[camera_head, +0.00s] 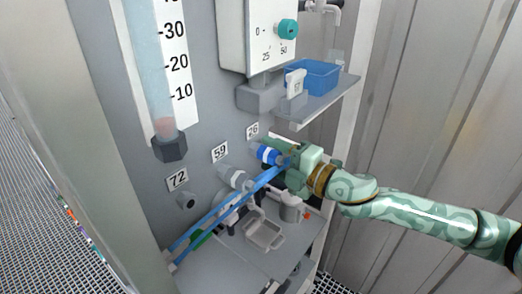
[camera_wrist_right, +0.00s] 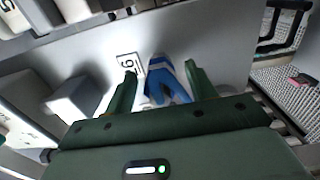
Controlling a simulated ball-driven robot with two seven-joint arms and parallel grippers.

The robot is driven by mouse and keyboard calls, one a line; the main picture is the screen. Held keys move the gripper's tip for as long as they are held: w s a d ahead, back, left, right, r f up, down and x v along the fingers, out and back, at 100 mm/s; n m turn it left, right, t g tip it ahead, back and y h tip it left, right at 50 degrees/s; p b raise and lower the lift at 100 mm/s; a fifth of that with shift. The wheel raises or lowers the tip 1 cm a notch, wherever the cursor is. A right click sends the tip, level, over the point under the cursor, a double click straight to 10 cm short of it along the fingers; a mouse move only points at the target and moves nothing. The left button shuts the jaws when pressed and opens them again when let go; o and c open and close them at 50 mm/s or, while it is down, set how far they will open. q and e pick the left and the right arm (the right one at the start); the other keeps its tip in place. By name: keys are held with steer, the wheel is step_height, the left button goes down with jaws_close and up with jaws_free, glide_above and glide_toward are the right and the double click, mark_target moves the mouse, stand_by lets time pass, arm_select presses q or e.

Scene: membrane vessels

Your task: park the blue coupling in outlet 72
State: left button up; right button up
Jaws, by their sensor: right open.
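The blue coupling (camera_head: 268,154), with a white band, is on the outlet under label 76 (camera_head: 252,131); a blue hose runs from it down to the left. My right gripper (camera_head: 287,162) is at the coupling's near end. In the right wrist view the coupling (camera_wrist_right: 160,82) lies between the two open fingers of the gripper (camera_wrist_right: 161,70), with a visible gap at each side. Outlet 72 (camera_head: 187,201) is a dark, bare stub below its label (camera_head: 177,179) at the left of the panel. My left gripper is not in view.
A grey coupling (camera_head: 232,177) sits under label 59 (camera_head: 219,152), between the two outlets. A shelf (camera_head: 325,98) with a blue bin (camera_head: 314,74) juts out above my right gripper. A glass level tube (camera_head: 152,70) stands above outlet 72. A small grey tray (camera_head: 264,233) lies below.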

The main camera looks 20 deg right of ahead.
stand_by(0.5)
jaws_close()
